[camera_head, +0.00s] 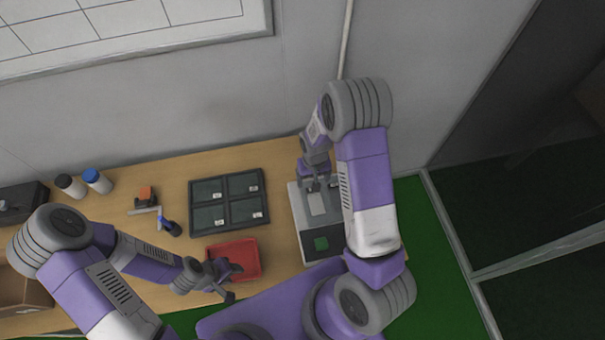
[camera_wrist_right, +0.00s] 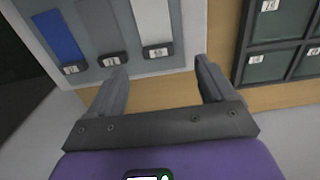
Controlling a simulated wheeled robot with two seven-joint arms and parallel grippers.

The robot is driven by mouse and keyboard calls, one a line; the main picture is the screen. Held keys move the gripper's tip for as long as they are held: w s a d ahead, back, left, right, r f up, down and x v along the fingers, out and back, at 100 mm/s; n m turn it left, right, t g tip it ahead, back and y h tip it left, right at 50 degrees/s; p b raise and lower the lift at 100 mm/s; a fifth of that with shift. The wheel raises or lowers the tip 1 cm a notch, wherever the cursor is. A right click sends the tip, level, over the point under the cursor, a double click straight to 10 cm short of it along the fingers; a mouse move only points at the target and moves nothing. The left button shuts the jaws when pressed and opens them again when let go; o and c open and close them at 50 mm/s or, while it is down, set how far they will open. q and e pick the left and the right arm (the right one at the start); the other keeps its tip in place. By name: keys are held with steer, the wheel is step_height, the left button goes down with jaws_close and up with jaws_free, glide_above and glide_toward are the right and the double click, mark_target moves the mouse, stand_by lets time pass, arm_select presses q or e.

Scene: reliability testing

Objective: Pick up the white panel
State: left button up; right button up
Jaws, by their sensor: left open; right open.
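The white panel (camera_wrist_right: 152,22) lies on a light grey device (camera_wrist_right: 192,40), in a row beside a grey panel (camera_wrist_right: 103,24) and a blue panel (camera_wrist_right: 60,35). Each has a dark labelled piece at its near end. In the right wrist view my right gripper (camera_wrist_right: 162,64) is open and empty, with the white panel's near end ahead of the gap between its fingers. In the head view my right gripper (camera_head: 320,184) is over the device's back part, partly hidden by my arm. My left gripper (camera_head: 228,282) is open and empty by the red tray (camera_head: 254,262).
A dark tray with several compartments (camera_head: 228,201) lies left of the device. Two bottles (camera_head: 97,180), a small orange-and-black item (camera_head: 147,195) and a blue-tipped item (camera_head: 170,226) stand farther left. The wall is close behind the wooden table (camera_head: 180,170).

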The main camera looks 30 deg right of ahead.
mark_target(316, 201)
steer(key=shift+w+f, duration=0.15)
steer(key=shift+w, duration=0.2)
steer(key=shift+s+d+f, duration=0.1)
steer(key=shift+s+f, duration=0.05)
steer(key=shift+f, duration=1.6)
steer(key=shift+s+d+f, duration=0.1)
steer(key=shift+s+f, duration=0.05)
steer(key=shift+f, duration=1.55)
steer(key=c, duration=1.1)
